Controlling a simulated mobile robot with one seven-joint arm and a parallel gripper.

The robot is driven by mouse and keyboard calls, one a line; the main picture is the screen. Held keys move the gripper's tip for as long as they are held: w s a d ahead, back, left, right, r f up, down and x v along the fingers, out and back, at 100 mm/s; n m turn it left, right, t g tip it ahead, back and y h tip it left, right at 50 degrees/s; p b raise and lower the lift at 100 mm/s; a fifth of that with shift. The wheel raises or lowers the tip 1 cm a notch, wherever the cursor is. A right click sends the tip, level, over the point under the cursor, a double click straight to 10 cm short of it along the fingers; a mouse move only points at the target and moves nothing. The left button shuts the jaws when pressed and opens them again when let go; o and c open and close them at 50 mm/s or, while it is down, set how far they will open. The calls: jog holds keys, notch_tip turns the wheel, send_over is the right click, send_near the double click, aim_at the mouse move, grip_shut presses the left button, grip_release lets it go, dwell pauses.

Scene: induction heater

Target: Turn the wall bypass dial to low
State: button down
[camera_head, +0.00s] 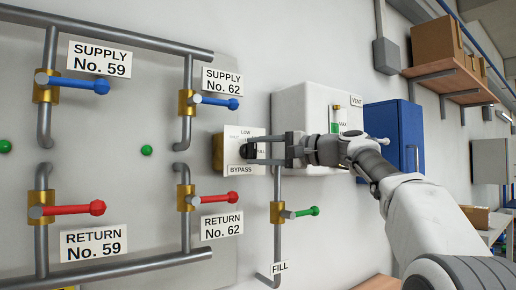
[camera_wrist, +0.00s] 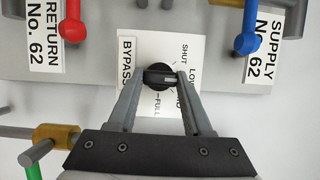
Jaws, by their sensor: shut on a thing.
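The bypass dial is a black round knob with a raised bar (camera_wrist: 160,77), on a white plate (camera_wrist: 138,50) marked BYPASS, SHUT, LOW and FULL; another marking is partly hidden by a finger. In the wrist view, the bar lies roughly level, with a pale line toward its right end, on the side of LOW. My gripper (camera_wrist: 158,82) is shut on the knob, one finger at its left and one at its right. In the head view, my gripper (camera_head: 262,150) reaches the white plate (camera_head: 235,140) from the right and covers part of the dial.
Blue supply valve handles (camera_head: 215,102) and red return handles (camera_head: 220,198) stick out left of the dial. A green fill handle (camera_head: 302,212) is below my gripper. A white vent box (camera_head: 300,105) and a blue cabinet (camera_head: 408,130) are to the right.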

dwell(0.5)
jog(key=shift+c, duration=1.6)
grip_release()
jog(key=b+v, duration=0.3)
jog(key=v, duration=1.4)
jog(key=shift+d+b, duration=0.2)
jog(key=shift+b, duration=0.1)
jog(key=shift+a, duration=0.15)
